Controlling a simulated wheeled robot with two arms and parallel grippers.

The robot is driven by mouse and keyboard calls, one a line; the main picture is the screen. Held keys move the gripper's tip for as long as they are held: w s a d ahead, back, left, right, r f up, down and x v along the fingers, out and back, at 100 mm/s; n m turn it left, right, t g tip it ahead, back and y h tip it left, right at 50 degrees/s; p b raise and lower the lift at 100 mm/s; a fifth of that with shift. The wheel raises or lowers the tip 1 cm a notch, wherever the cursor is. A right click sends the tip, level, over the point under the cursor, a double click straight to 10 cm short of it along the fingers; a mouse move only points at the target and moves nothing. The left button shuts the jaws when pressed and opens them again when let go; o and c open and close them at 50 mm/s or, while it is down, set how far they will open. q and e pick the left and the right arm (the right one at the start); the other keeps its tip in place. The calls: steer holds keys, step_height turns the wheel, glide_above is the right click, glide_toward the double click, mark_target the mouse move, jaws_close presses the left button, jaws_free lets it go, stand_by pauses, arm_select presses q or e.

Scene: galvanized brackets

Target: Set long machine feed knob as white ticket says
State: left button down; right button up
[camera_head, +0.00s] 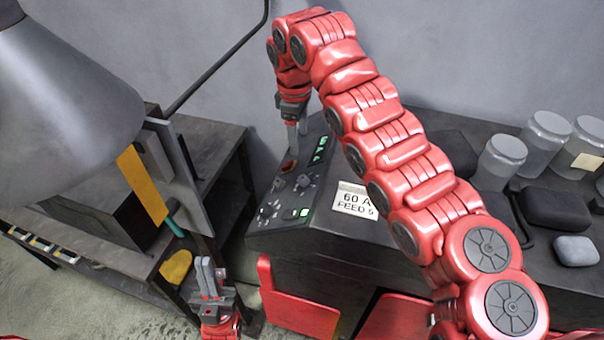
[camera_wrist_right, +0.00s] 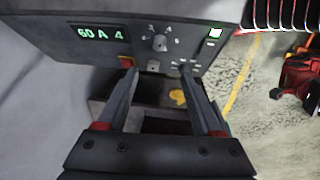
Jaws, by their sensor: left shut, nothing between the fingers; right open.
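The white ticket (camera_head: 355,200) on the machine (camera_head: 330,236) reads "60 A FEED 5". In the right wrist view the green display (camera_wrist_right: 101,32) reads "60 A 4". A dial knob (camera_wrist_right: 160,42) with marks around it sits right of the display, and shows in the head view (camera_head: 303,181). A second marked knob (camera_wrist_right: 188,67) is lower right, partly behind a finger. I cannot tell which knob is for feed. My right gripper (camera_wrist_right: 158,69) is open, pointing at the panel near the red switch (camera_wrist_right: 125,62). My left gripper (camera_head: 209,272) is shut and empty, left of the machine.
A grey lamp shade (camera_head: 65,110) fills the upper left. Jars (camera_head: 501,160) and dark cases (camera_head: 553,208) sit on the right. My right arm arches over the machine.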

mark_target(301, 178)
steer(key=f+p, duration=0.2)
steer(key=f, duration=0.3)
steer(key=w+f+p, duration=0.1)
steer(key=f+p, duration=0.1)
steer(key=f, duration=0.2)
steer(key=f+p, duration=0.2)
steer(key=f, duration=0.3)
steer(key=shift+w+d+f, duration=0.25)
steer(key=shift+d+f, duration=0.05)
steer(key=shift+d, duration=0.05)
steer(key=shift+w+f, duration=0.15)
steer(key=shift+f, duration=0.5)
jaws_close()
